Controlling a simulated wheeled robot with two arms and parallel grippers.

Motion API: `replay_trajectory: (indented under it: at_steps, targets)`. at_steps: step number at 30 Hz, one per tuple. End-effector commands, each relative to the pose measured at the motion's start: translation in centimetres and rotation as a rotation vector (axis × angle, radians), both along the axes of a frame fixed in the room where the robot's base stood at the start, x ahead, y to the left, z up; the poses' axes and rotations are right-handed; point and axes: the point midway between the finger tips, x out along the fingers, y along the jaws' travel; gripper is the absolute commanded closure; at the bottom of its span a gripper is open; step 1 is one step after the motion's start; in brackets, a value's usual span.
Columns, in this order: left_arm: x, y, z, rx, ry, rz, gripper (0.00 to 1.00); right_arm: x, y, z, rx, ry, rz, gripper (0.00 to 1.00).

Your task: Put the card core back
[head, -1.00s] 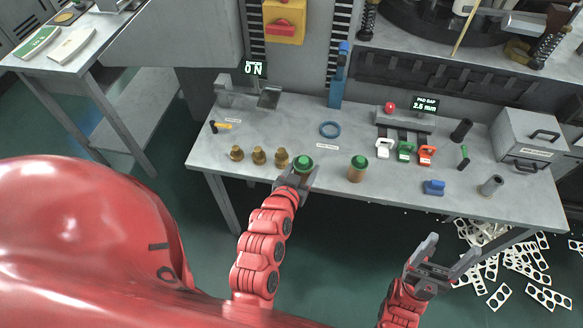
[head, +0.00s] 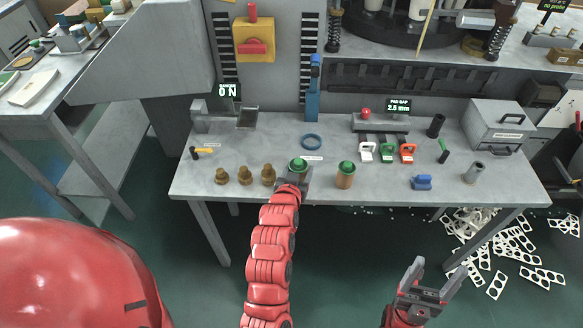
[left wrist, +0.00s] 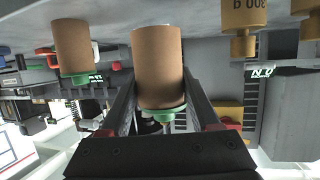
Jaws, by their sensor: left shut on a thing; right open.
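A brown card core with a green cap (head: 298,164) is at the front edge of the workbench, held by my left gripper (head: 291,180). In the left wrist view, which looks upside down, the brown core (left wrist: 158,65) stands between the two fingers, with its green end towards the palm. I cannot tell if it touches the bench. A second brown core with a green cap (head: 345,176) stands upright to its right; it also shows in the left wrist view (left wrist: 73,45). My right gripper (head: 434,283) is open and empty, in front of the bench and below its top.
Three brass weights (head: 245,176) stand left of the held core. A blue ring (head: 312,142) lies behind it. Punched white strips (head: 490,250) litter the floor.

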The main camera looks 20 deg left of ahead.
Motion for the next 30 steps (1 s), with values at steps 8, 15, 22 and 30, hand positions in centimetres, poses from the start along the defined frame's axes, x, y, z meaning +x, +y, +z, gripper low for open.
replay_trajectory:
  at_steps: [8, 15, 22, 30]
  targets:
    - [3.2, 3.3, -0.2, 0.000, -0.004, 0.001, 0.91, 0.0, 0.0, 0.5, 0.000, 0.000, 0.000, 0.29]
    - [3.2, 3.3, -2.5, -0.001, 0.002, -0.001, 0.91, 0.0, 0.0, 1.3, 0.000, 0.000, 0.000, 0.29]
    - [3.3, 3.3, -3.9, -0.002, -0.003, 0.000, 0.91, 0.0, 0.0, 1.4, 0.000, 0.000, 0.000, 0.29]
    - [3.3, 3.3, -4.2, -0.001, -0.002, -0.001, 0.32, 0.0, 0.0, 1.2, 0.000, 0.000, 0.000, 0.29]
